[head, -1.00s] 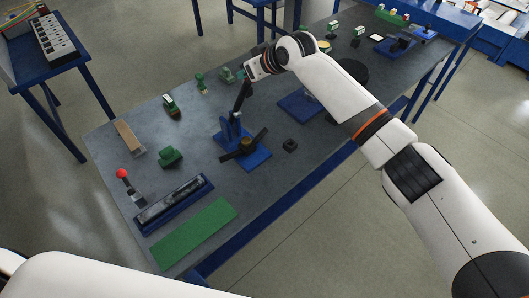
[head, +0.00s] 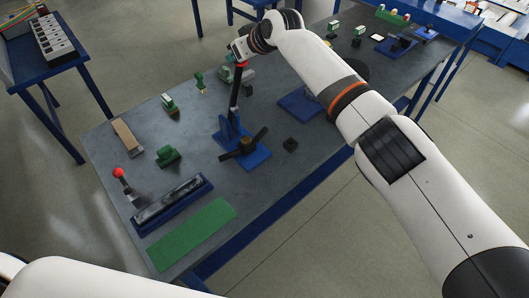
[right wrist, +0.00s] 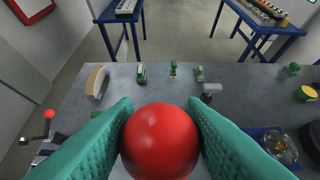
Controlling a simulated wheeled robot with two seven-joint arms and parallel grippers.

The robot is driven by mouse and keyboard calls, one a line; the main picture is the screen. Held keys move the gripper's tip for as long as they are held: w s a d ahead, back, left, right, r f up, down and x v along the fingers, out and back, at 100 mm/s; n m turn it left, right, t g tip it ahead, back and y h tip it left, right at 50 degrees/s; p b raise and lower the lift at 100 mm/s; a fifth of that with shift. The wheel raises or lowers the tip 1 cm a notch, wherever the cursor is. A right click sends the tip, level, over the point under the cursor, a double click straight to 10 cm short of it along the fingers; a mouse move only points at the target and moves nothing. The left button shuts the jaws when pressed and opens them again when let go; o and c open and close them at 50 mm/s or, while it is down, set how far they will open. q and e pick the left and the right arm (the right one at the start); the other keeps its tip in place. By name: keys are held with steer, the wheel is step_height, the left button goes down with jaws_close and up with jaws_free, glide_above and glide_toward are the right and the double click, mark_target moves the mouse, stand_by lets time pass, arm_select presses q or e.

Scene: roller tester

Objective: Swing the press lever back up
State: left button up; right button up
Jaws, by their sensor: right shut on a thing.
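The press (head: 243,152) is a blue stand on the grey table in the head view, with a dark cross-shaped handle at its front. Its black press lever (head: 235,95) rises steeply from the stand, leaning slightly right. My right gripper (head: 240,58) is at the lever's top end. In the right wrist view its two teal fingers (right wrist: 160,125) are shut on the lever's red ball knob (right wrist: 160,142), one on each side. The ball hides most of the press below it. My left arm shows at the bottom left of the head view, but its gripper is out of view.
A second red-knobbed lever (head: 118,172) stands at the table's left, near a blue tray (head: 172,205) and a green mat (head: 193,233). Small green parts (head: 168,156) and a tan block (head: 127,137) lie behind them.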

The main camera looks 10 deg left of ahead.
steer(key=shift+w+a+r+b, duration=0.15)
steer(key=shift+w+a+b, duration=0.3)
steer(key=shift+a, duration=0.3)
steer(key=shift+r, duration=0.1)
